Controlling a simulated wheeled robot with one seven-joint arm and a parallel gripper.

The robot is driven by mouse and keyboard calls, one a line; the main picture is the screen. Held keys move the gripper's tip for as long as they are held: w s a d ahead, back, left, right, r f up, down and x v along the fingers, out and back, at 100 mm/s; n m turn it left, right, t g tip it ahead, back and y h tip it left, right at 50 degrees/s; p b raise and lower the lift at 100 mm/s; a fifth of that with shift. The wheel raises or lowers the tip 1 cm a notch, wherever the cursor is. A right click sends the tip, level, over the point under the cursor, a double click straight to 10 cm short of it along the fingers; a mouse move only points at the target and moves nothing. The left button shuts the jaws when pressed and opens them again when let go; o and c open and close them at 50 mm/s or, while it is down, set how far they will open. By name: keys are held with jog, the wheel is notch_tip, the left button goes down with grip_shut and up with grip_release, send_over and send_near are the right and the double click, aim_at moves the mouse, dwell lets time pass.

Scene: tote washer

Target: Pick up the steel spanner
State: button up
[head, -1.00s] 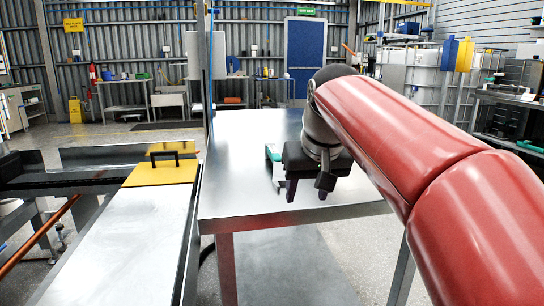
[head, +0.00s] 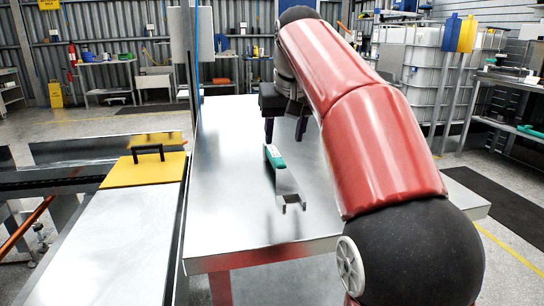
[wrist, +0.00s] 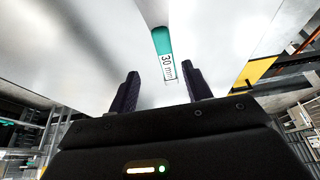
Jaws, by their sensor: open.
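The steel spanner (head: 288,183) lies flat on the steel table (head: 230,215). Its open jaw points toward the near edge and its teal-green end points away. In the wrist view the teal part (wrist: 161,42) carries a white "30 mm" label, and its end shows between my fingertips in the picture. My gripper (head: 285,130) is open and empty, with its fingers pointing down beyond the spanner's teal end. Its fingers also show in the wrist view (wrist: 160,85). The exact height above the table is hard to tell.
A yellow plate with a black handle (head: 145,170) sits on the metal conveyor-like bed to the left. A blue container (head: 451,33) and a yellow one (head: 467,35) stand by a white caged tank (head: 410,75) at right. The table around the spanner is clear.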

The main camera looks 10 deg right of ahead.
aim_at(277, 157)
jog(key=x, duration=0.2)
jog(key=b+x, duration=0.1)
jog(key=x, duration=0.5)
jog(key=shift+a+b, duration=0.3)
jog(key=shift+a, duration=0.1)
jog(key=shift+r, duration=0.1)
grip_shut()
